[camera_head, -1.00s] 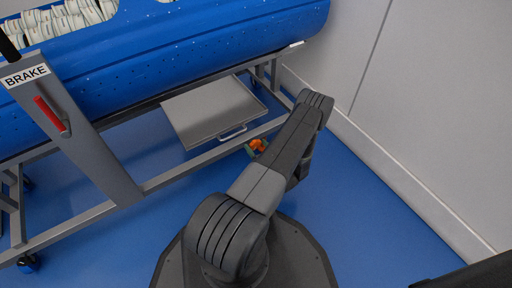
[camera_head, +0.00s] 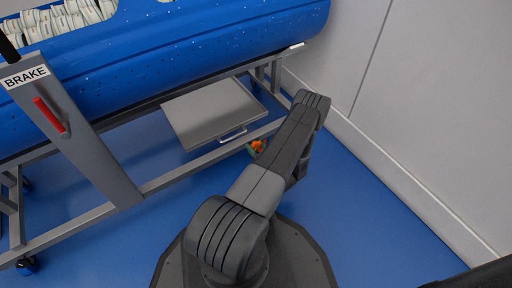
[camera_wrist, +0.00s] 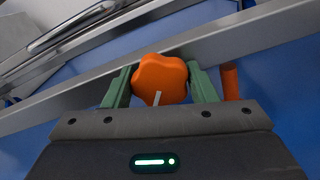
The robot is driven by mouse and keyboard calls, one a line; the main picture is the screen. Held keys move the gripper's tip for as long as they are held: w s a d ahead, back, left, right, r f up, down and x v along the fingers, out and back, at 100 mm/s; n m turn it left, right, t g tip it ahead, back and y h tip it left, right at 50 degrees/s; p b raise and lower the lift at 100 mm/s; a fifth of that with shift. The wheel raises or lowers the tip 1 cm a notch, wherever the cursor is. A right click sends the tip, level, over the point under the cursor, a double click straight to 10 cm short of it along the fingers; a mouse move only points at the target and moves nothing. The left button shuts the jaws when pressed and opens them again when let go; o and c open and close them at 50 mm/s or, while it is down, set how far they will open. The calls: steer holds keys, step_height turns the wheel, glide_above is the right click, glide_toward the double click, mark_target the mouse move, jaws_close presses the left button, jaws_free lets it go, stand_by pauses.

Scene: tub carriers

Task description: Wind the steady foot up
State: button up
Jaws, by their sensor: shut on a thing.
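An orange lobed knob (camera_wrist: 160,78) with a pale mark on its face sits between the two green fingers of my gripper (camera_wrist: 161,86) in the wrist view. The fingers are shut on the knob from both sides. An orange post (camera_wrist: 230,82) stands just right of the right finger. In the head view the knob (camera_head: 258,145) shows small beside my arm, at the carrier's lower rail (camera_head: 200,163). The steady foot's lower end is hidden, so its height cannot be told.
The blue tub (camera_head: 200,60) lies on the grey frame. A grey tray with a handle (camera_head: 213,110) sits under it. A post marked BRAKE with a red lever (camera_head: 49,115) stands at left. A pale wall (camera_head: 430,110) closes the right side. Blue floor (camera_head: 380,220) is clear between.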

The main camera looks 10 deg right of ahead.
steer(key=m, duration=0.9)
steer(key=shift+f+m, duration=0.1)
steer(key=shift+m, duration=0.3)
steer(key=m, duration=0.4)
steer(key=shift+m, duration=2.8)
steer(key=shift+f, duration=0.1)
steer(key=o, duration=1)
steer(key=shift+d, duration=0.1)
steer(key=p+v, duration=0.3)
steer(key=v, duration=1)
steer(key=shift+s+d, duration=0.1)
steer(key=shift+s, duration=0.3)
